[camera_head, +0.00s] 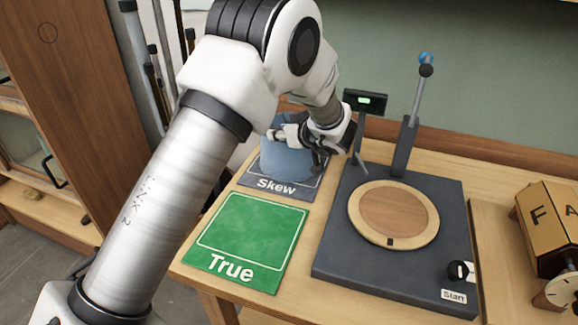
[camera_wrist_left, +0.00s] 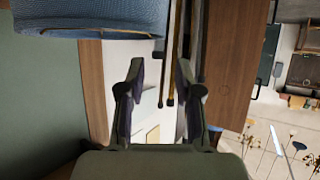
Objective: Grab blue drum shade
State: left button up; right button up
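The shade's woven blue side (camera_wrist_left: 90,18) fills the top left there, outside the finger gap. My right gripper is in neither view.
A green mat marked "True" (camera_head: 247,232) is empty in front. A dark stand with a round wooden disc (camera_head: 394,213), upright post and small display (camera_head: 366,101) stands to the right. Long rods (camera_head: 150,60) stand behind.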

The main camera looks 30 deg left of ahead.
aim_at(266, 136)
pick_arm(q)
jog(key=x, duration=0.2)
jog(key=f+p+x, duration=0.1)
jog(key=x, duration=0.4)
jog(key=shift+s+f, duration=0.15)
jog(key=shift+f, duration=0.2)
jog(key=shift+a+f, duration=0.2)
jog(key=shift+r, duration=0.1)
grip_shut()
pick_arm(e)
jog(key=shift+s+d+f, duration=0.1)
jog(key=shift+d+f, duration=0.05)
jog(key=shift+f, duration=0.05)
